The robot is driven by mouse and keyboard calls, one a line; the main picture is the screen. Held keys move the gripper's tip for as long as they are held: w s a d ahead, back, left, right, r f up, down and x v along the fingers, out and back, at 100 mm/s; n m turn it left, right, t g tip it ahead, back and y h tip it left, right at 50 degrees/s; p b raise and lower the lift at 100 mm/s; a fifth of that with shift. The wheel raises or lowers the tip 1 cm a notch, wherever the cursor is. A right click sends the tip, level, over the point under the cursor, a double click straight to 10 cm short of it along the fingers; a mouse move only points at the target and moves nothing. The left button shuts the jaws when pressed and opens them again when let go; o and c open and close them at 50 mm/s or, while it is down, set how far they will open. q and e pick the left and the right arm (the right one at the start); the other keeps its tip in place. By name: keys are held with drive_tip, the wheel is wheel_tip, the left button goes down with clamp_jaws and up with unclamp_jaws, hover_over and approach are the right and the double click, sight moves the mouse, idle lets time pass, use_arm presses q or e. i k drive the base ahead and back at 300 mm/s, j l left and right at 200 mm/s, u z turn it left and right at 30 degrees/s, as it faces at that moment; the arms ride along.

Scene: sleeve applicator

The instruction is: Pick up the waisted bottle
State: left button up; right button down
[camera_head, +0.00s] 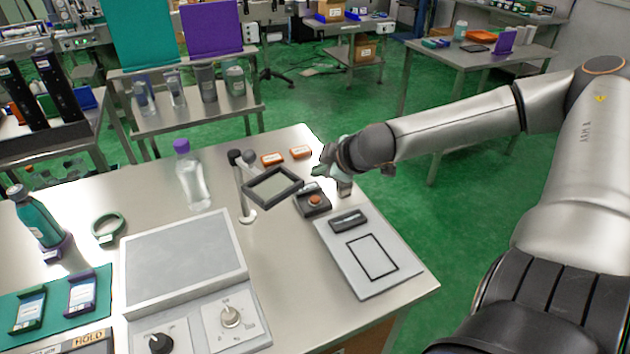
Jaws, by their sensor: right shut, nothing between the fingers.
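A clear bottle with a purple cap (192,182) stands upright on the steel table, left of the middle; its sides look drawn in, so it seems to be the waisted bottle. My right gripper (322,172) is at the table's far right edge, beside the framed panel and well to the right of the clear bottle. It is shut and holds nothing; its fingers are small and partly hidden by the wrist. My left gripper is out of view.
A grey machine with knobs (185,258) fills the front middle. A black-framed panel on a stand (271,187) rises between bottle and right gripper.

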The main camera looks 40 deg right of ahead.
sight(188, 168)
drive_tip(key=k+j, duration=0.1)
drive_tip(key=k, duration=0.9)
